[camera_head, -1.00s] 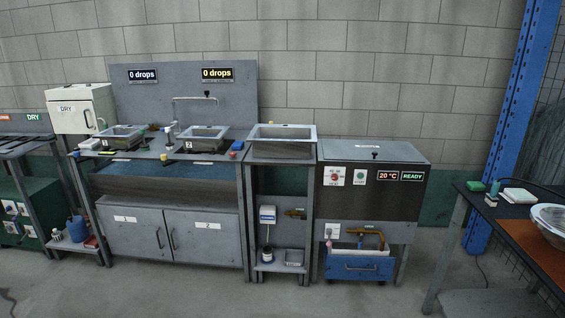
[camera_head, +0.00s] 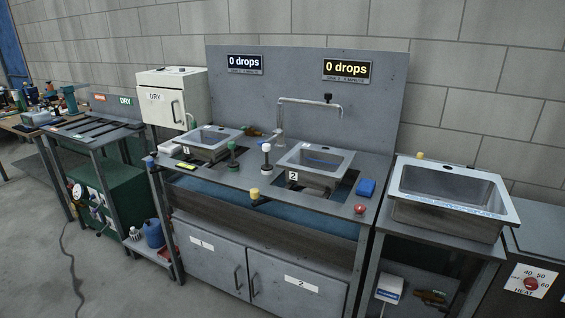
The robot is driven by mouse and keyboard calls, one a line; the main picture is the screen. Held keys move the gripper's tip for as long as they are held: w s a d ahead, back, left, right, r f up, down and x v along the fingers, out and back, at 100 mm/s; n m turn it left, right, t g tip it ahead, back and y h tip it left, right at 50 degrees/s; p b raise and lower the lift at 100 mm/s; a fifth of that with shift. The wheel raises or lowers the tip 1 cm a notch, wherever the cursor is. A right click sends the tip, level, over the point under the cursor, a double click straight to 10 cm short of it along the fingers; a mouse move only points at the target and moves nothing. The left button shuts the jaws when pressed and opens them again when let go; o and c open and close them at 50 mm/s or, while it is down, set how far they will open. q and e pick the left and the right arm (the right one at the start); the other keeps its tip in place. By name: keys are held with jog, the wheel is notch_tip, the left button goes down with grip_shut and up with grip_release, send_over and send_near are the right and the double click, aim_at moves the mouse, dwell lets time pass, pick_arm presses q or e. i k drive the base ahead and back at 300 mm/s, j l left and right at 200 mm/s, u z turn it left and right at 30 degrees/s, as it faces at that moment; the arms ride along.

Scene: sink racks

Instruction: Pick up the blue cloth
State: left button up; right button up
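A small folded blue item (camera_head: 366,187), which looks like the blue cloth, lies on the grey counter (camera_head: 235,180) to the right of the sink marked 2 (camera_head: 316,161). It is too small to tell its material. A red knob (camera_head: 360,209) sits in front of it at the counter's front edge. Neither of my grippers shows in the head view.
A sink marked 1 (camera_head: 208,137) is on the left of the counter, and a larger separate sink (camera_head: 452,197) stands to the right. A tall faucet (camera_head: 310,102) rises behind. Yellow, green and white handles stand on the counter. The floor at left (camera_head: 45,250) is mostly clear, with a cable.

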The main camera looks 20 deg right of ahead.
aim_at(365, 187)
jog(key=i+j, duration=0.2)
jog(key=i, duration=0.35)
jog(key=i+j, duration=0.15)
jog(key=i, duration=0.4)
jog(key=i+j+z, duration=0.1)
jog(key=i, duration=0.45)
jog(key=j, duration=0.1)
